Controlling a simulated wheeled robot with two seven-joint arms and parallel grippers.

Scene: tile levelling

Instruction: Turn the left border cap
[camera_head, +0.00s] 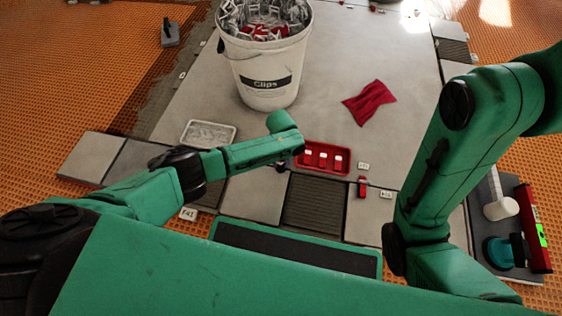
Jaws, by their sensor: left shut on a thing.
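My left arm reaches in from the left, and its green wrist ends just left of the red tray. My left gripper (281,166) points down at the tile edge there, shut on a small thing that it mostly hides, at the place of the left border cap. Another small red cap (362,187) stands upright at the tile border to the right, apart from the gripper. My right arm comes down on the right side; its gripper is not in view.
A red tray (298,156) with white pieces lies close to the left gripper. A white bucket of clips (268,75), a red cloth (369,102) and a grey tray (209,122) are farther back. A red level (534,229) lies at the right.

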